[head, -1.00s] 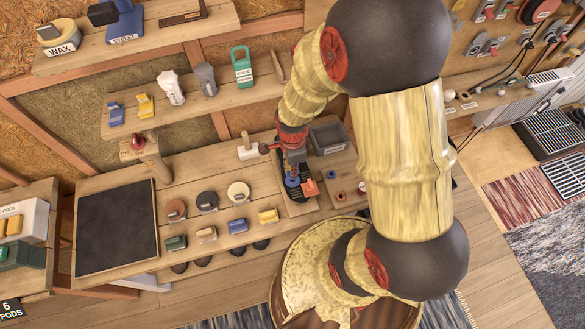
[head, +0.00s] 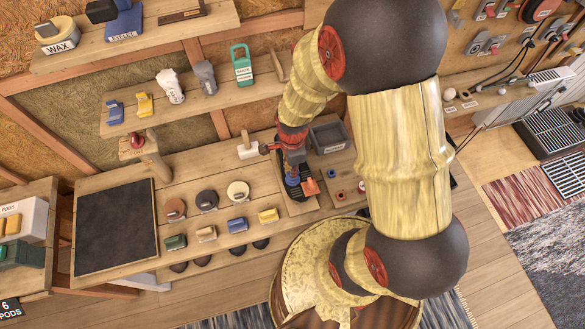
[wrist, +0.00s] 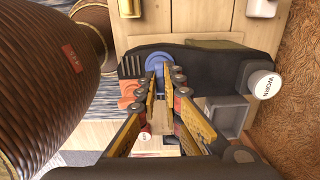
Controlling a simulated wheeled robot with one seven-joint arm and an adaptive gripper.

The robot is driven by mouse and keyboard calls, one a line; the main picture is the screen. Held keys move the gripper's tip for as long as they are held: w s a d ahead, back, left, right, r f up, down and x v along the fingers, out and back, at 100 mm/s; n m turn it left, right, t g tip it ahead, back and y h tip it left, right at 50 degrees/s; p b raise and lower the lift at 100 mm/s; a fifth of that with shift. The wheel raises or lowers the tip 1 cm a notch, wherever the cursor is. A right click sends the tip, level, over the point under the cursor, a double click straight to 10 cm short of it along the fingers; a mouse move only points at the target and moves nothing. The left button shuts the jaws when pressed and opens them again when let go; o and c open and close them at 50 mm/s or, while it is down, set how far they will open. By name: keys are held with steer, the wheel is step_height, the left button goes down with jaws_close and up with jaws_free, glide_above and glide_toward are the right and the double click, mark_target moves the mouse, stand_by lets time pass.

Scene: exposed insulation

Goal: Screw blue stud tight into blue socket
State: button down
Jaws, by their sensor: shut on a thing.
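My gripper (head: 292,168) points down over a dark tray (head: 297,208) on the workbench. In the wrist view my gripper (wrist: 161,78) has its fingertips close together, at a round blue part (wrist: 156,61). The blue part also shows under the gripper in the head view (head: 292,182). The fingers are shut on what looks like the blue stud, mostly hidden between them. The round blue part around the tips looks like the blue socket. I cannot tell where stud and socket meet, or how deep the stud sits.
An orange block (head: 310,187) lies just right of the blue part. A grey open bin (head: 328,137) stands behind it on the right. A white-topped cylinder (wrist: 264,84) is at the right in the wrist view. Several discs and coloured blocks lie to the left, beside a black mat (head: 116,228).

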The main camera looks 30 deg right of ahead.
steer(key=shift+f+b, duration=0.5)
steer(key=shift+f, duration=0.3)
steer(key=c, duration=1.9)
jaws_free()
steer(key=shift+r, duration=0.15)
step_height(320, 180, up, 12)
steer(key=shift+f, duration=0.1)
